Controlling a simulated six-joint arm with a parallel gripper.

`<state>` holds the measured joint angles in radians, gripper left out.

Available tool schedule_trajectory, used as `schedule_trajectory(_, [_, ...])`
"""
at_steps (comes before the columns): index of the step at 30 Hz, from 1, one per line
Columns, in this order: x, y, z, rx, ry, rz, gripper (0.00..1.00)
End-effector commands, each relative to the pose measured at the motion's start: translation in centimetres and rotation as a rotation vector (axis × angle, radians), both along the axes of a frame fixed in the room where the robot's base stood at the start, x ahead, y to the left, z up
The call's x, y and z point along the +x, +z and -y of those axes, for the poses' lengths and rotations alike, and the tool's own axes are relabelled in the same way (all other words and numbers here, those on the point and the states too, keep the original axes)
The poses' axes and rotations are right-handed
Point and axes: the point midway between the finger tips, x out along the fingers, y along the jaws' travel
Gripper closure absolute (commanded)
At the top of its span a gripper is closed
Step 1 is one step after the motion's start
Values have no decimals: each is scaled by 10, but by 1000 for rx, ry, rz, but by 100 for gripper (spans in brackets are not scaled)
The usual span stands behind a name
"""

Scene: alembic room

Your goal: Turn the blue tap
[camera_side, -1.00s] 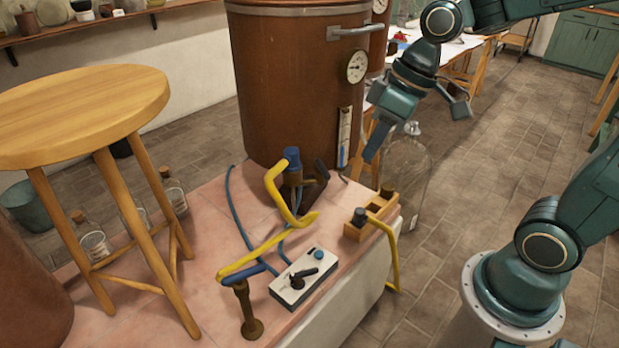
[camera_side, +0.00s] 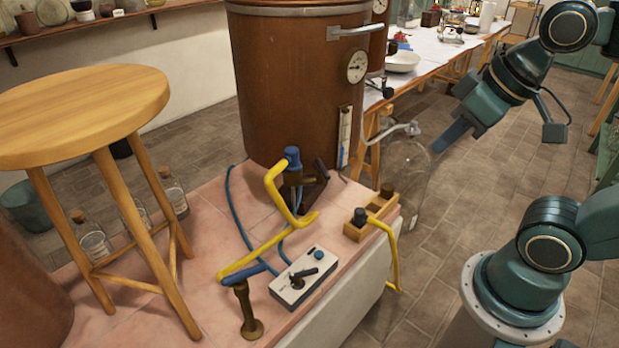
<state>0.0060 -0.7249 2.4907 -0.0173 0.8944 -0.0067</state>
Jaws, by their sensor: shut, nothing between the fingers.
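A brown tap-like fitting (camera_side: 248,312) stands at the front of the pink tiled ledge, with a blue part (camera_side: 243,273) at its top beside a yellow hose. Farther back, a blue-topped fitting (camera_side: 292,158) stands by the copper vessel, with a yellow hose hanging from it. I cannot tell for sure which of these is the blue tap. My gripper (camera_side: 439,146) is shut and empty, with its blue fingertips pointing down and left. It is in the air to the right of the ledge, well apart from both fittings, by the large glass bottle (camera_side: 408,170).
A white control box (camera_side: 303,281) with a dark lever and blue knob sits on the ledge (camera_side: 190,290). A wooden holder (camera_side: 355,232) stands behind it at the right. A wooden stool (camera_side: 80,110) is on the left. The copper vessel (camera_side: 290,90) blocks the back.

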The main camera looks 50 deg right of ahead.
Motion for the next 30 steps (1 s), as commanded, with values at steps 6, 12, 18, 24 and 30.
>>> schedule_trajectory(6, [-2,1,0,-9,11,2,100])
schedule_trajectory(12, [7,4,-5,-36,93,-20,100])
schedule_trajectory(18, [20,6,-12,-68,205,-49,100])
schedule_trajectory(24, [38,8,-23,-111,372,-87,100])
schedule_trajectory(30, [69,6,-41,-172,642,-139,100])
